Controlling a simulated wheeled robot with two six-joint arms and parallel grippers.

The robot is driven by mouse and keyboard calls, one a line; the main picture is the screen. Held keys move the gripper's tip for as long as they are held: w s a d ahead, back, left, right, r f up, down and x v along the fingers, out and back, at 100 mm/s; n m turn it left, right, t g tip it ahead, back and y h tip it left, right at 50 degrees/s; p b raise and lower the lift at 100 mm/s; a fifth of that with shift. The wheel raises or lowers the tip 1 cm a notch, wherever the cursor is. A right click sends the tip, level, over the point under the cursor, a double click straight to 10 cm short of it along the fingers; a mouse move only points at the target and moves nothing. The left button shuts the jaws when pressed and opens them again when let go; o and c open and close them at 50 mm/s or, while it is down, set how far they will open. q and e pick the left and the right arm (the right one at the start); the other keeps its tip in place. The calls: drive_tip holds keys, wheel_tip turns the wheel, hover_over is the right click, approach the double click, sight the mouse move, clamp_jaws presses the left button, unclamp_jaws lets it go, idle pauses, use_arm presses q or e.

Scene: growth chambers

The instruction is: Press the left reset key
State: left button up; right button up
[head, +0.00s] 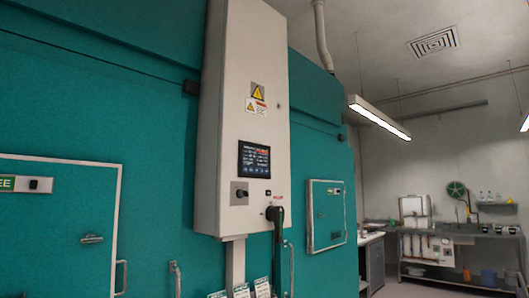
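A tall white control cabinet (237,110) is mounted on the teal chamber wall. It carries a dark display screen (254,160) with small lit text. Below the screen at left is a small plate with a dark round knob or key (241,194). To its right are a tiny dark element (267,192) and a small red label (279,197). The labels are too small to read, so I cannot tell which part is the left reset key. A black handset-like handle (277,216) hangs at the cabinet's lower right edge. Neither of my grippers is in view.
A teal door with a white frame (119,200) is at left. A smaller teal hatch (327,216) is right of the cabinet. Several white labelled items (241,291) stand at the bottom edge. A steel bench (460,284) with equipment is far right.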

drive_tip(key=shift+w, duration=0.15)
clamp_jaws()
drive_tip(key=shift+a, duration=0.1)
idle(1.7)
